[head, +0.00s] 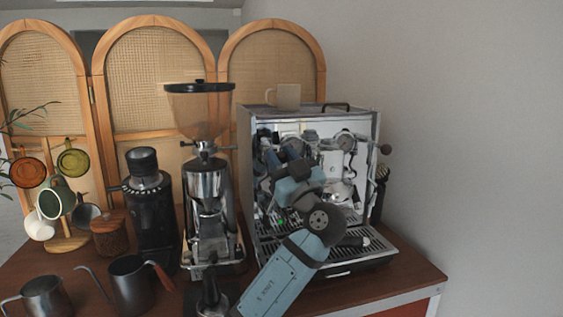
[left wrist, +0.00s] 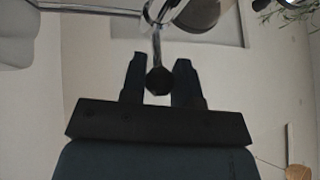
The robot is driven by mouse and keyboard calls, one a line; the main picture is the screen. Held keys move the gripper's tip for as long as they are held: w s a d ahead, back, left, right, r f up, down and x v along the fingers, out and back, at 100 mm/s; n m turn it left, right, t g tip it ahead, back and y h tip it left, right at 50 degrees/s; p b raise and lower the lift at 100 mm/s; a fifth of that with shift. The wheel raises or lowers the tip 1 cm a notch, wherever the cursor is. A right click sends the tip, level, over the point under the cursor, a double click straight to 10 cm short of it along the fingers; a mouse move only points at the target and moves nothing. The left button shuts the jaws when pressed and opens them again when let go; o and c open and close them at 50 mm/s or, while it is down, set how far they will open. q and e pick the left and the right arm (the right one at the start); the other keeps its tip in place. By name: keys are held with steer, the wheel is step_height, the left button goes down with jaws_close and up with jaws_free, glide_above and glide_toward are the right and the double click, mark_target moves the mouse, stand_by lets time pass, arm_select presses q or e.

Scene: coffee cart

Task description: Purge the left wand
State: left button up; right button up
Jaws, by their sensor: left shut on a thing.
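The chrome espresso machine (head: 310,115) stands at the right of the cart. My left gripper (head: 272,160) is at the upper left of its front, and my arm hides much of that side. In the left wrist view, my left gripper (left wrist: 159,75) has its dark fingers on either side of a round black knob (left wrist: 159,82) at the end of a thin metal stem, and is shut on it. The stem runs up to chrome parts. The left wand itself cannot be made out behind my arm. My right gripper is not in view.
A grinder with a hopper (head: 199,110) and a black grinder (head: 150,210) stand left of the machine. Metal pitchers (head: 130,285) are at the front left. A mug (head: 288,96) sits on the machine. The cart's right front corner (head: 415,275) is clear.

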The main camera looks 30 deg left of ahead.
arm_select(q)
steer(key=o, duration=0.9)
steer(key=b+v, duration=0.2)
steer(key=v, duration=1.2)
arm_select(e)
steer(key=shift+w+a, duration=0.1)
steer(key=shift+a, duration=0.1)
arm_select(q)
steer(key=shift+a, duration=0.1)
